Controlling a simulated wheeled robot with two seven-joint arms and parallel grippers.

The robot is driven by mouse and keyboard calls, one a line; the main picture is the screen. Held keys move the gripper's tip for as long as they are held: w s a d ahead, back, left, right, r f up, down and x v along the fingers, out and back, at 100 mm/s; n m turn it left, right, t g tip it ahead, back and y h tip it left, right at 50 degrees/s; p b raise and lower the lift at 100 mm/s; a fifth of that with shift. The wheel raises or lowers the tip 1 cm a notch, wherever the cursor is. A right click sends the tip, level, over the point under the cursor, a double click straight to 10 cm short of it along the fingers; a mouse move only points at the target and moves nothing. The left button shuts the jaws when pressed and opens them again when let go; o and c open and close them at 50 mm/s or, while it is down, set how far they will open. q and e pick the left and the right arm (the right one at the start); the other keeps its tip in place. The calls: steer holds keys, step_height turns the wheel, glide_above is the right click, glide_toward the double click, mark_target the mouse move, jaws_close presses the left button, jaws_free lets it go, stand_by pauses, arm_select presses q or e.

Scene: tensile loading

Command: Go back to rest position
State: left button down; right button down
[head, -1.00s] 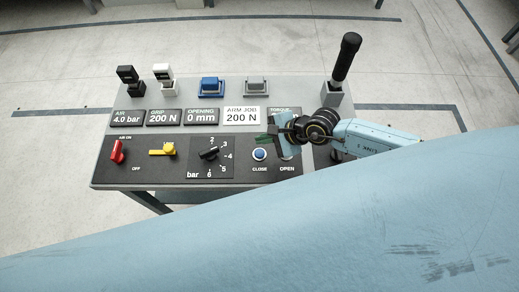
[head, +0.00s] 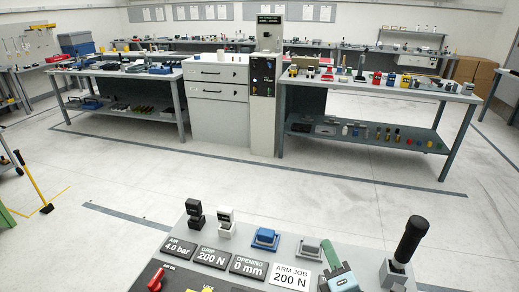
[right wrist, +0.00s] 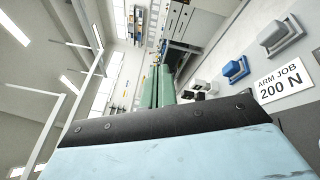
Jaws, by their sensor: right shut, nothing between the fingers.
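My right gripper (head: 331,256) shows at the bottom edge of the head view, light blue with green fingers, over the right part of the control panel (head: 345,250). Its arm is cut off by the frame. In the right wrist view its green fingers (right wrist: 158,82) are together with nothing between them. Beside the gripper are the white "ARM JOB 200 N" plate (head: 290,277) and a black-handled lever (head: 410,240). My left gripper is in no view.
The panel carries black, white, blue (head: 265,238) and grey (head: 310,247) switches and a red knob (head: 156,280). Open floor (head: 250,180) lies behind it. Workbenches (head: 400,90) and a grey cabinet (head: 218,90) stand farther back. A yellow broom (head: 35,185) is at the left.

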steer(key=s+d+f+m+g+h, duration=0.45)
steer(key=d+m, duration=0.25)
steer(key=m, duration=0.4)
steer(key=s+f+m+g+y, duration=0.1)
steer(key=s+f+m+g, duration=0.2)
steer(key=s+m+g, duration=0.45)
steer(key=s+f+m+g+y, duration=0.1)
steer(key=s+f+m+g, duration=0.3)
steer(key=s, duration=0.6)
step_height(320, 180, down, 26)
steer(key=s+f+b, duration=0.1)
steer(key=b, duration=0.2)
steer(key=s+d+f+g+b, duration=0.1)
steer(key=s+d+f+b, duration=0.2)
steer(key=s+f, duration=1.4)
steer(key=shift+f, duration=0.8)
steer(key=shift+s, duration=0.1)
